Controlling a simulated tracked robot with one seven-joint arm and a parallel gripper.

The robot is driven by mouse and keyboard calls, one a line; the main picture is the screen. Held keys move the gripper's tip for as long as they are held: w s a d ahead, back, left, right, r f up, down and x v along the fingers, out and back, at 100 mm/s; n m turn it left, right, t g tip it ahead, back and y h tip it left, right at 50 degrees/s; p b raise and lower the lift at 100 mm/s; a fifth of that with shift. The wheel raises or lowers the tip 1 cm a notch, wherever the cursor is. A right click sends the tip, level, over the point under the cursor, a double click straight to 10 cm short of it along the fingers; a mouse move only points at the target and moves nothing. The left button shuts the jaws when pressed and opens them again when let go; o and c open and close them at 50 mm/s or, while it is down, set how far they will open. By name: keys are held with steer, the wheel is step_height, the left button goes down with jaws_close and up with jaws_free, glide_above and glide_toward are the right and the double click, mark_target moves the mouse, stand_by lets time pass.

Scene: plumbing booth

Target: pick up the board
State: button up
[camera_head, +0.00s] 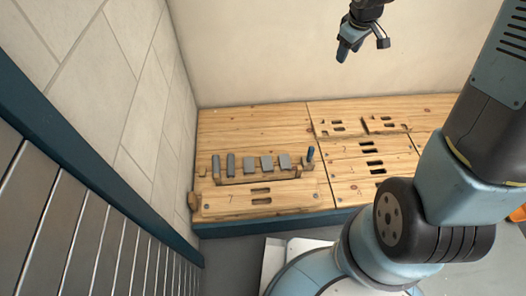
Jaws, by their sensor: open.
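Several wooden boards with dark slots lie on the wooden bench top. One board (230,202) lies flat along the front left edge, with a mark like a 7 and a pair of slots. More slotted boards (345,170) lie on the right half. I cannot tell which board the task means. My gripper (363,46) is at the top of the view, open and empty, above and apart from the bench, in front of the back wall. My own arm covers the bench's right part.
A low rack with several grey blocks (249,164) stands just behind the front left board. A tiled wall (120,90) closes the left side. The bench's back left (250,122) is bare.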

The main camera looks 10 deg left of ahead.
steer(key=w+a+f+n, duration=0.2)
steer(key=a+f, duration=0.1)
steer(key=f, duration=0.4)
steer(key=w+a+f+n, duration=0.2)
steer(key=f, duration=0.6)
steer(key=n+g+y, duration=0.5)
steer(key=n, duration=0.3)
glide_toward(262, 195)
steer(key=x, duration=0.8)
steer(key=shift+s+a+f, duration=0.25)
steer(key=shift+a, duration=0.05)
steer(key=shift+f, duration=0.25)
jaws_close()
